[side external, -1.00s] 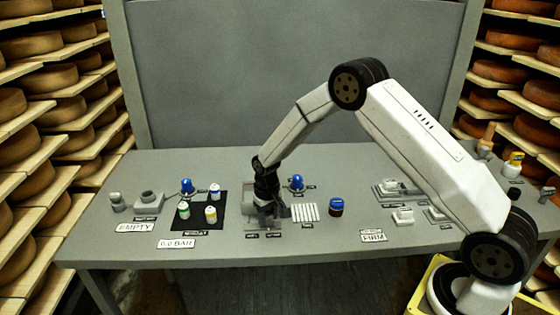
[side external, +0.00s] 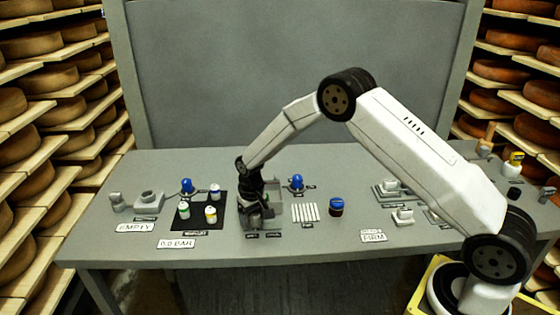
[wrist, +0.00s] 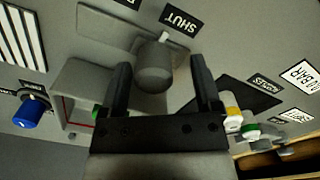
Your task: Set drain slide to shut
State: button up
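The drain slide's grey knob (wrist: 154,68) stands between my fingers in the wrist view, at the end of its pale grey plate (wrist: 105,27) beside the black SHUT label (wrist: 180,18). A second label (wrist: 130,3) is cut off by the top edge. My gripper (wrist: 160,63) is open, one finger on each side of the knob; a gap shows on the right, a thin one on the left.
A grey open box (wrist: 85,85) is close to my left finger in the wrist view. A black mat (side external: 184,224) with several small capped containers lies left of my gripper.

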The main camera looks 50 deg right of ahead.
aim_at(253, 214)
jog(key=shift+r, duration=3.95)
jog(key=shift+s+r, duration=0.3)
jog(key=shift+s, duration=0.1)
jog(key=s+r+n+t, duration=0.1)
jog(key=s+r, duration=0.1)
jog(key=s, duration=1)
jog(key=s+a+r+n+t, duration=0.1)
jog(key=s+r, duration=0.2)
jog(key=s, duration=0.9)
jog(key=shift+r+t, duration=0.2)
jog(key=shift+t, duration=0.1)
jog(key=shift+o, duration=0.2)
